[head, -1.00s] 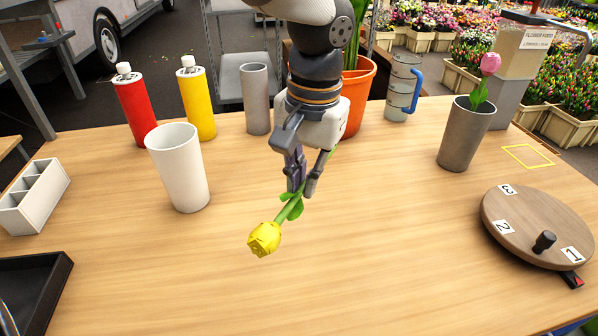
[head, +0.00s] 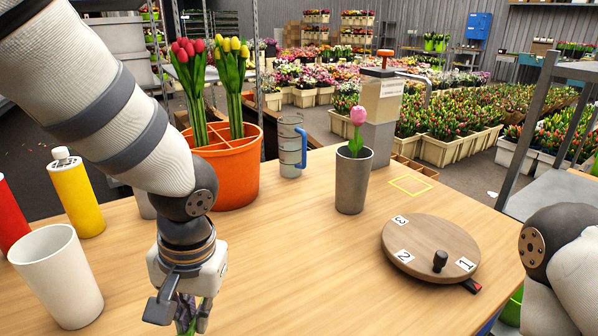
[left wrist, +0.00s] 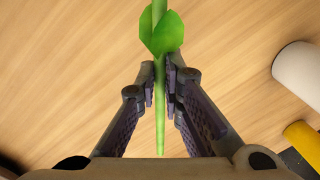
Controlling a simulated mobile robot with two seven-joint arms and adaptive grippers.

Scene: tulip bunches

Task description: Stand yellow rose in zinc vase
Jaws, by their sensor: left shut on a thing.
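My left gripper (head: 192,316) is low at the bottom of the head view. It is shut on the green stem of the yellow rose (left wrist: 160,110). In the left wrist view the stem runs between the fingers (left wrist: 160,78), with a leaf just beyond the fingertips. The yellow bloom is outside both current views. A grey metal-like vase (head: 353,183) holding a pink tulip stands upright right of the gripper. A second grey cylinder (head: 145,206) is mostly hidden behind my left arm. I cannot tell which is the zinc one. My right gripper is out of view.
A white vase (head: 58,280) and a yellow bottle (head: 78,197) stand left of the gripper. An orange divided pot (head: 232,168) with tulips and a blue-handled jug (head: 291,147) stand behind. A round numbered turntable (head: 430,240) lies right. The table's middle is clear.

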